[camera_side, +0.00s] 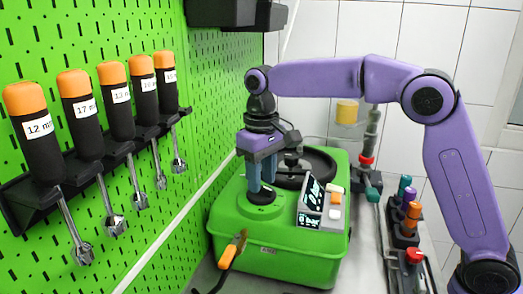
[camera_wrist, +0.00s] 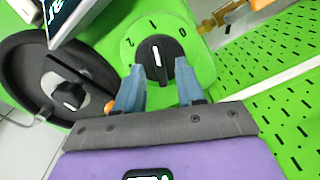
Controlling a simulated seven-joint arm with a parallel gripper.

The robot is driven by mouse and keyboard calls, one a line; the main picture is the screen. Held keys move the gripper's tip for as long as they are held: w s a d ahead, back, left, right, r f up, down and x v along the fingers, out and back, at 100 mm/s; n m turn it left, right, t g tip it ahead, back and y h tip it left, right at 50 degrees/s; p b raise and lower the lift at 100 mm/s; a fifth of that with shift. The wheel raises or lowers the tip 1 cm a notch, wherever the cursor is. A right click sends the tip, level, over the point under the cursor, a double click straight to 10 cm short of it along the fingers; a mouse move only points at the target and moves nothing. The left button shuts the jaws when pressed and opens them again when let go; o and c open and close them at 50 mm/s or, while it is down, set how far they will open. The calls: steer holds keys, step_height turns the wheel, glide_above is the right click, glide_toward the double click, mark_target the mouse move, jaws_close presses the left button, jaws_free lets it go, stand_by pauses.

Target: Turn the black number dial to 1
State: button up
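The black number dial (camera_wrist: 155,58) sits on a round green plate marked 0, 1 and 2 in the wrist view. The white line on its grip points up toward the 1, with the 0 to the right and the 2 to the left. My gripper (camera_wrist: 159,66) has its two blue fingertips on either side of the dial's grip, apart from each other. I cannot tell whether they touch it. In the side view my gripper (camera_side: 261,187) points down right over the dial (camera_side: 261,197), whose markings are too small to read there.
The dial is on a green pump case (camera_side: 270,262) with a tilted display (camera_side: 311,201) and a large black wheel (camera_side: 318,161) nearby. A green pegboard (camera_side: 215,90) with several orange-capped tools stands at the left. An orange-handled valve (camera_side: 233,248) is at the case's front.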

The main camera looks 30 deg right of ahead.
mark_target(263, 187)
step_height(263, 187, up, 11)
stand_by(0.6)
steer(key=shift+s+f, duration=0.1)
stand_by(0.5)
steer(key=s+d+f+n, duration=0.3)
steer(key=s+d+f, duration=0.3)
steer(key=s, duration=0.5)
steer(key=s+d+f+n, duration=0.2)
steer(key=s+d+f, duration=0.5)
steer(key=s, duration=0.4)
steer(key=s+d+f+n, duration=0.3)
steer(key=s+d+f, duration=0.3)
steer(key=s, duration=0.5)
steer(key=shift+s+d+f+n, duration=0.15)
steer(key=shift+d+n, duration=0.15)
steer(key=shift+d, duration=0.3)
steer(key=shift+o, duration=0.3)
